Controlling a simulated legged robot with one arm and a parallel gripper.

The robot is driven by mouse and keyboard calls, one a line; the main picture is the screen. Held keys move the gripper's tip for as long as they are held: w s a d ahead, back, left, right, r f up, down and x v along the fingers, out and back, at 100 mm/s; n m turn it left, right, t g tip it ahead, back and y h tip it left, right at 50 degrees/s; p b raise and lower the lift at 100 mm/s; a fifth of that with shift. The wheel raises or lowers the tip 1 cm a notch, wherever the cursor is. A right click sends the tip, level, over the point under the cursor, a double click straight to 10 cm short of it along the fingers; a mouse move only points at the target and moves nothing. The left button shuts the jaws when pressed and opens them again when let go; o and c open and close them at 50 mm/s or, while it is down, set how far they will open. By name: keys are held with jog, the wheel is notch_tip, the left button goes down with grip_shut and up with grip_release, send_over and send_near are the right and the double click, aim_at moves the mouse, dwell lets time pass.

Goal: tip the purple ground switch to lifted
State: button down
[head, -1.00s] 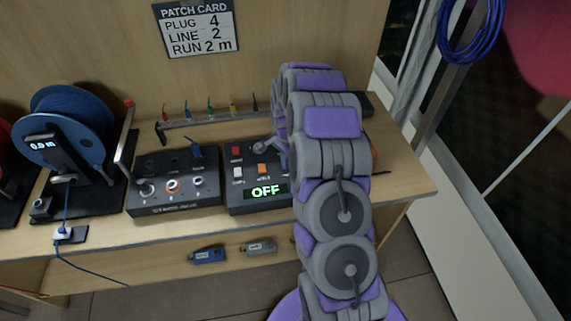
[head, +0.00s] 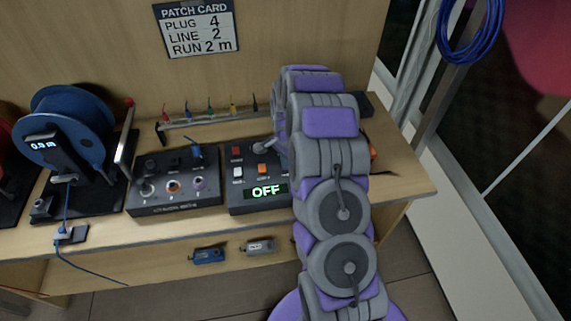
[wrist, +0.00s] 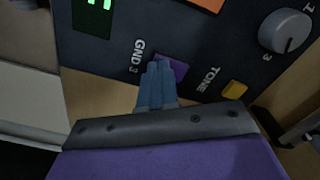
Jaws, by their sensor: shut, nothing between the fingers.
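The purple ground switch (wrist: 177,68) shows in the wrist view as a small purple rocker beside the label GND 3 on a dark panel. My gripper (wrist: 160,67) is shut and empty, with its blue-grey fingertips right at the switch, covering its left part. I cannot tell whether they touch it, nor which way the switch is tipped. In the head view my arm hides the switch and my gripper.
In the wrist view a yellow switch (wrist: 234,90) by the label TONE and a grey knob (wrist: 285,30) are to the right. In the head view another dark box (head: 175,208), a blue cable reel (head: 75,125) and a rack of coloured plugs (head: 208,122) share the wooden bench (head: 400,185).

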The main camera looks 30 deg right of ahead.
jog(key=shift+r+p, duration=1.2)
jog(key=shift+r, duration=2.25)
jog(key=s+a+r+n, duration=0.4)
jog(key=s+a+r, duration=0.2)
jog(key=s+r, duration=0.2)
jog(key=s+a+r+n, duration=0.4)
jog(key=s+a+r, duration=0.2)
jog(key=s+r, duration=0.25)
jog(key=s+a+r+n+g, duration=0.1)
jog(key=s+a+n, duration=0.1)
jog(key=s, duration=0.9)
jog(key=s+a+r+n, duration=0.2)
jog(key=s+n, duration=0.3)
jog(key=s, duration=0.7)
jog(key=shift+s+a+r+g, duration=0.2)
jog(key=shift+g, duration=0.2)
